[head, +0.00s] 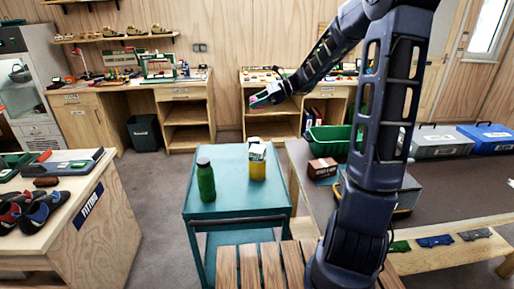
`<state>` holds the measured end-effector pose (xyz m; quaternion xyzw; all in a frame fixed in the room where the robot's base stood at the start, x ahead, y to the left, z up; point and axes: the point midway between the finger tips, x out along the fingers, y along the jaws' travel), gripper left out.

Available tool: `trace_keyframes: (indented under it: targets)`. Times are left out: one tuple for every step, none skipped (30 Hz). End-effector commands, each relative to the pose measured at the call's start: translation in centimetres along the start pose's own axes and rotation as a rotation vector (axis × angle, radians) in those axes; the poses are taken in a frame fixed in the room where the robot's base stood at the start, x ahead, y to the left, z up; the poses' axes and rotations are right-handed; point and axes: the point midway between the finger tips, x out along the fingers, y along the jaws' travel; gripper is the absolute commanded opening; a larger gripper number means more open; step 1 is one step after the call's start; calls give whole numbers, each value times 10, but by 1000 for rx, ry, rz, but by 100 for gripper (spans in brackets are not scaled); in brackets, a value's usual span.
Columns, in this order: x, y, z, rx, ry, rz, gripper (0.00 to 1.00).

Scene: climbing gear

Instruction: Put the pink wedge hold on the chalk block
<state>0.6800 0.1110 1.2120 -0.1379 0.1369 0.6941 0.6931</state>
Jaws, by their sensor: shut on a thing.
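My gripper (262,97) is raised at the upper middle of the head view, left of my arm's column. It is shut on a small pink thing (254,101), which I take as the pink wedge hold; its shape is mostly hidden by the fingers. The hold is in the air, apart from any surface. I cannot tell for sure which thing is the chalk block. A brown-red box (322,168) with white lettering stands on the dark bench, and a small white block (257,152) shows on top of a yellow can (257,170) on the teal cart.
The teal cart (225,205) also bears a green bottle (205,180). A green bin (328,140) stands behind the brown-red box. Blue (487,136) and grey cases are at right. A wooden counter (95,215) with shoes is at left. The cart's front is clear.

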Motion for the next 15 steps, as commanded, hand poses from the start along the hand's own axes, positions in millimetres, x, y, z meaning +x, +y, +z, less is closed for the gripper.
trace_keyframes:
  targets:
    - [3, 0, -8, 4, -2, 2, 26]
    - [5, 0, -14, 5, -1, 2, 26]
    - [9, 1, -22, 6, -2, 2, 26]
    - [11, 0, -28, 6, -2, 3, 26]
    - [14, 0, -34, 6, -2, 2, 26]
    - [17, 0, -42, 5, -2, 2, 26]
    - [19, 0, -48, 6, -2, 2, 26]
    - [22, 0, -54, 6, -2, 2, 26]
    - [25, 0, -62, 6, -2, 1, 26]
    - [27, 0, -68, 6, -2, 2, 26]
    - [30, 0, -74, 5, -2, 1, 26]
    - [32, 0, -81, 6, -2, 1, 26]
    - [35, 0, -86, 5, -2, 1, 26]
    - [37, 0, -92, 5, -2, 1, 26]
    - [40, 0, -99, 6, -2, 1, 26]
